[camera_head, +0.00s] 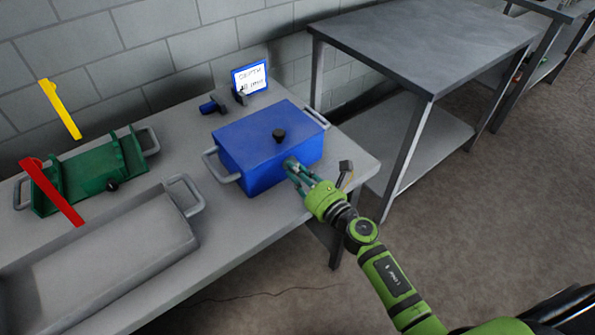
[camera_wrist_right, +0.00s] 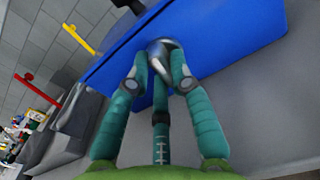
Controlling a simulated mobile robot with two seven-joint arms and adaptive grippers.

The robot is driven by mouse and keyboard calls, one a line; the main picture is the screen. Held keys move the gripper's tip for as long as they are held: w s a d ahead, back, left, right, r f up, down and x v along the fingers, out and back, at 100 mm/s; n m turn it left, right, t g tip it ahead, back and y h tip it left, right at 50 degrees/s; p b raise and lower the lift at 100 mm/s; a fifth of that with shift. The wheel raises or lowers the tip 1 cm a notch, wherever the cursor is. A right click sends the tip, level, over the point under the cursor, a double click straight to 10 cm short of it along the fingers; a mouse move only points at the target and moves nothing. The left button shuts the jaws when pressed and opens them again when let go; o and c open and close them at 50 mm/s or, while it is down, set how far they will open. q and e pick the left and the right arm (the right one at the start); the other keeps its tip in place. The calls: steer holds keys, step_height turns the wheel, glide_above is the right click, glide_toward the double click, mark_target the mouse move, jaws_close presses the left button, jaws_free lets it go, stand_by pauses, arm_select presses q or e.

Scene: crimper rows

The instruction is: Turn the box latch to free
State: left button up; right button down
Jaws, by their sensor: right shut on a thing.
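The blue box (camera_head: 266,146) stands closed on the grey table, with a black knob (camera_head: 279,134) on its lid and grey handles at both ends. It also fills the upper part of the right wrist view (camera_wrist_right: 225,38). The box latch (camera_wrist_right: 163,48) is a small grey metal piece on the front face; in the head view the fingers mostly hide it. My right gripper (camera_head: 291,168) is at the front face with its teal fingers (camera_wrist_right: 165,72) closed around the latch. How far the latch is turned cannot be told. My left gripper is not in view.
A grey tray (camera_head: 184,243) and a green fixture (camera_head: 98,172) with red and yellow levers stand to the left. A small sign (camera_head: 250,78) and a dark blue object (camera_head: 213,104) are behind the box. A second metal table (camera_head: 430,45) stands at the right.

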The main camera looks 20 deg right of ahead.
steer(key=m, duration=0.4)
steer(key=shift+r+p, duration=0.1)
steer(key=shift+p, duration=0.3)
steer(key=m+p, duration=0.1)
steer(key=m, duration=0.4)
steer(key=shift+d, duration=0.15)
steer(key=m, duration=0.4)
steer(key=shift+w+d+p, duration=0.1)
steer(key=shift+p, duration=0.3)
steer(key=shift+m, duration=1.6)
steer(key=shift+p, duration=0.3)
steer(key=c, duration=1.1)
jaws_free()
